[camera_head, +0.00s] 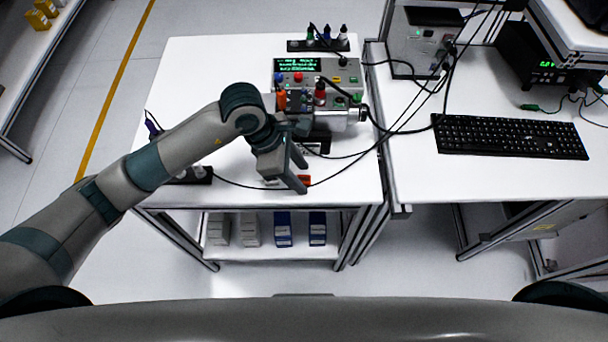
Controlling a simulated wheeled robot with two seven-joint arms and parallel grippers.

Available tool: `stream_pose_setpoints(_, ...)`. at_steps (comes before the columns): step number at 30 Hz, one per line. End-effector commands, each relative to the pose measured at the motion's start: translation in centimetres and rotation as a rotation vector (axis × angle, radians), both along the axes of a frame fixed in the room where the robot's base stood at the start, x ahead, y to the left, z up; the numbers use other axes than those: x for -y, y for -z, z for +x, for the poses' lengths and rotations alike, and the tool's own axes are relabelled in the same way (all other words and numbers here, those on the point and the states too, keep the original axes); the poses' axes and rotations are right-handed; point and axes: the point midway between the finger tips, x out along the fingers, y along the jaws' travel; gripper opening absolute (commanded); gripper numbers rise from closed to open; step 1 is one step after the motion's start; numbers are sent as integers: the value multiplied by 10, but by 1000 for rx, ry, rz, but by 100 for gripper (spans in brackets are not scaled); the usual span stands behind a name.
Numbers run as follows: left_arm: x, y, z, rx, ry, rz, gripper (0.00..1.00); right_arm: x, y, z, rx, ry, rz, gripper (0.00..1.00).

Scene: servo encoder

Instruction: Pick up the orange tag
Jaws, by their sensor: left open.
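The orange tag (305,181) is a small patch lying flat near the front edge of the white table (230,75). My left gripper (301,176) reaches in from the left with its fingers pointing down and to the right. It is open, and its fingertips are right beside the tag. The near finger partly covers the tag, so I cannot tell whether they touch. My right gripper does not show.
A grey device (318,78) with a lit display, coloured plugs and a metal motor stands behind the gripper. Black cables cross the table. A keyboard (508,137) lies on the right desk. The table's left back part is clear.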

Motion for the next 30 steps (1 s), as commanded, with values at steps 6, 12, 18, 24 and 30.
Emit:
stream_pose_setpoints(6,1,4,0,1,2,0,42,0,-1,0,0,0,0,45)
stream_pose_setpoints(12,1,4,0,0,1,0,42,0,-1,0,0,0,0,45)
stream_pose_setpoints(18,1,4,0,0,1,0,23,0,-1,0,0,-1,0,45)
stream_pose_setpoints(24,1,4,0,0,1,0,0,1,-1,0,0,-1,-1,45)
stream_pose_setpoints(30,1,3,0,1,1,0,0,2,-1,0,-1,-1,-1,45)
